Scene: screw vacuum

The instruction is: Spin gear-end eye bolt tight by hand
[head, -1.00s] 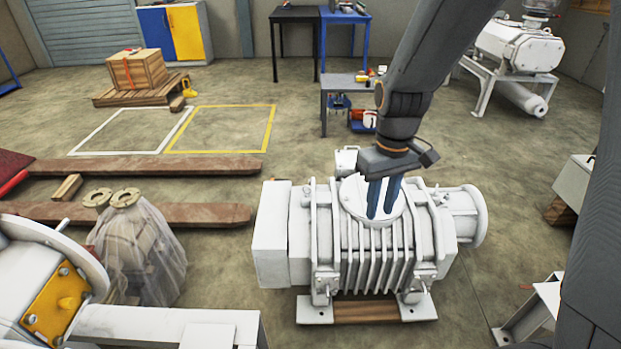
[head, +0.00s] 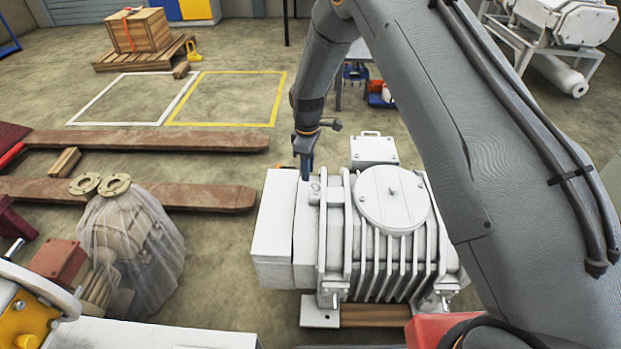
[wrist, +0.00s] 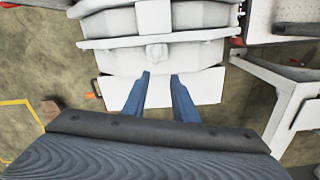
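The white screw vacuum pump (head: 278,225) stands in the middle of the head view, with a box-shaped cover at its left end. A small light fitting (head: 314,194) sits on top near that end. It may be the eye bolt, but its ring is not clear. My gripper (head: 305,176) points down just left of and behind this fitting, over the pump's left end. In the wrist view my two blue fingers (wrist: 160,76) stand apart with nothing held between them. A small white block (wrist: 153,52) lies beyond the tips on the pump; I cannot tell whether it is the eye bolt.
A round lid (head: 392,200) lies on the pump's top, with a white box (head: 373,149) behind. My arm hides the pump's right end. Open floor lies behind the pump at the left.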

